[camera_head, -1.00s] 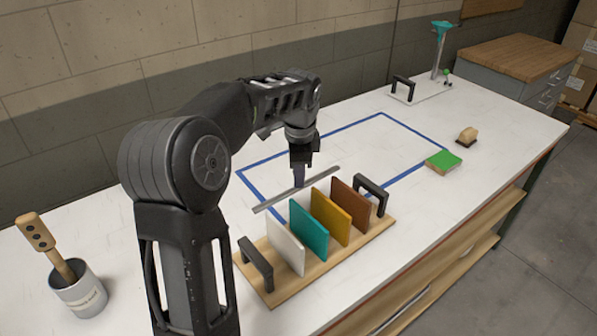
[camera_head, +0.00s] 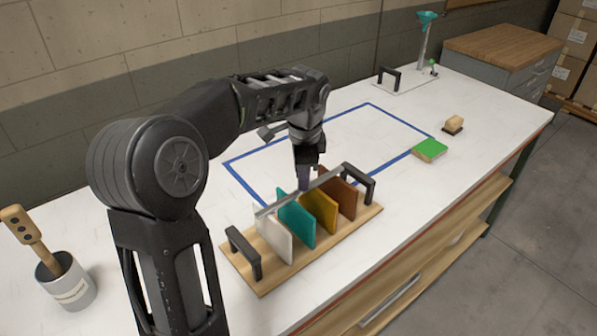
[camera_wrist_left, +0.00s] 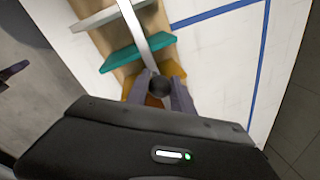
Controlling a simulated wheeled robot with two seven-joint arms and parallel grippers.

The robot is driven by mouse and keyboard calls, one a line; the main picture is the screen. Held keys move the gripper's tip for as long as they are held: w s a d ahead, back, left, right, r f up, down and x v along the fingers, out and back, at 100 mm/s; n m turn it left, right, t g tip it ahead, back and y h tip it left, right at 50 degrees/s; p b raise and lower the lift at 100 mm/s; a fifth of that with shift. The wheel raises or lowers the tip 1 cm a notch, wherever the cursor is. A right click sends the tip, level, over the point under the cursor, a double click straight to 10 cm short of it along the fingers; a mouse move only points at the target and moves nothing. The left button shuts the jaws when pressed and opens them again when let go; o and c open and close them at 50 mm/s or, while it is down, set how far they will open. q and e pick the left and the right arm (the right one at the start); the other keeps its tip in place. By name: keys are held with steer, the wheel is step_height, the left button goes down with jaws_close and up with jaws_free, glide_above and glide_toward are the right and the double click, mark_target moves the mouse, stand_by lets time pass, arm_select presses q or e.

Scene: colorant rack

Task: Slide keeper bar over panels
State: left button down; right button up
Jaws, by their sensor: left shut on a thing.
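The keeper bar (camera_head: 272,209) is a thin grey metal strip. The panels stand upright in a row in a wooden rack (camera_head: 237,267): white (camera_head: 274,235), teal (camera_head: 296,222), yellow (camera_head: 319,212) and brown (camera_head: 338,192). In the left wrist view the bar (camera_wrist_left: 131,20) runs from between the fingers (camera_wrist_left: 160,88) over the teal panel (camera_wrist_left: 138,52) and the white one. Whether the bar touches the panels I cannot tell.
The rack has a black handle at each end, near (camera_head: 245,253) and far (camera_head: 360,182). A blue tape outline (camera_head: 240,182) lies behind it. A green-topped block (camera_head: 429,149) and a wooden-handled brush (camera_head: 453,124) lie to the right. A can (camera_head: 66,282) stands at left.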

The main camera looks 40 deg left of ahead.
arm_select(q)
steer(key=shift+a, duration=0.2)
steer(key=c, duration=1.1)
jaws_free()
steer(key=shift+d, duration=0.1)
steer(key=shift+s+d+r+b, duration=0.1)
steer(key=shift+s+d+r, duration=0.1)
steer(key=shift+r, duration=1.05)
steer(key=shift+s+d+r+b, duration=0.1)
steer(key=shift+s+r, duration=0.05)
steer(key=shift+r, duration=1.15)
steer(key=shift+s+d+r+b, duration=0.1)
steer(key=shift+s+d+r, duration=0.1)
steer(key=shift+r, duration=1.05)
